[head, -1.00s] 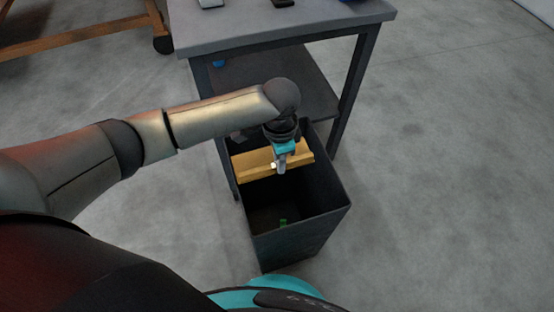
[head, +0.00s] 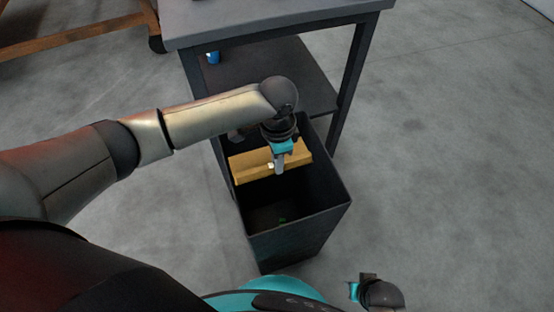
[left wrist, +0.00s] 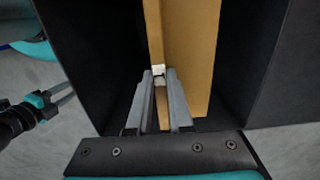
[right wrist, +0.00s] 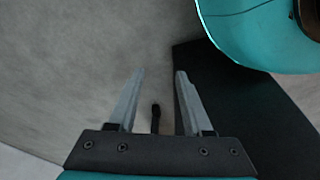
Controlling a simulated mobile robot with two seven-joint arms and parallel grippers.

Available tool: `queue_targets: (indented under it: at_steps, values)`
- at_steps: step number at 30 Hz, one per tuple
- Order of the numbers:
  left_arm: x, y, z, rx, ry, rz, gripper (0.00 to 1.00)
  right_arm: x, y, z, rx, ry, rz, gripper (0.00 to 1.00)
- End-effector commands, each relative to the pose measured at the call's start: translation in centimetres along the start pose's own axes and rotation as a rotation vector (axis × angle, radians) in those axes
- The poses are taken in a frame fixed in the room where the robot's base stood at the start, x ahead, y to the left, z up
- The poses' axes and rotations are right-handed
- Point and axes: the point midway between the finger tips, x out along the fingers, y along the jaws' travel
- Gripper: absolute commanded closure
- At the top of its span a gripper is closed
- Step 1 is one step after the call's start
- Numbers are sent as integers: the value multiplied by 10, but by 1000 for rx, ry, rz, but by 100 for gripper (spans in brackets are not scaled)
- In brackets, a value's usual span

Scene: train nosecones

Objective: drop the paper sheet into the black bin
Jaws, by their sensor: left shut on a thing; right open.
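The paper sheet (head: 245,167) is tan, with a crease along it. It lies inside the mouth of the black bin (head: 295,232), near the bin's far side. My left gripper (head: 279,170) is shut on the sheet's near edge. The left wrist view shows the sheet (left wrist: 190,60) between the bin's dark walls, with its edge between the fingertips (left wrist: 160,76). My right gripper (head: 353,291) is low at the right, outside the bin. In the right wrist view its fingers (right wrist: 160,75) are apart with nothing between them.
A small green thing (head: 282,220) lies at the bottom of the bin. A grey table (head: 270,22) with a lower shelf (head: 262,75) stands just behind the bin. A blue object (head: 212,58) is on that shelf. The floor to the right is clear.

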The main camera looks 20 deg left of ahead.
Motion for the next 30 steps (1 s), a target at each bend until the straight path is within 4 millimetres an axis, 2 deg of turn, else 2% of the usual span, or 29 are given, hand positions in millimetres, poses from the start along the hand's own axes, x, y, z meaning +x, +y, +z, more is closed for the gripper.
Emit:
queue_targets:
  at_steps: [2, 3, 12, 23, 30]
  values:
    - [-1, 0, 0, 0, 0, 0, 100, 0, 0, 0, -1, -1, 1, 50]
    - [-1, 0, 0, 0, 0, 0, 78, -1, 1, 0, -1, -1, 1, 50]
    - [-1, 0, 0, 0, 0, 0, 46, -1, 1, 0, -1, -1, 2, 50]
    - [-4, 0, 0, 0, 0, 0, 46, -2, 1, 0, -1, 1, 2, 50]
    - [-23, 0, 0, -1, 0, -1, 46, 12, 10, 21, -9, -16, 14, 50]
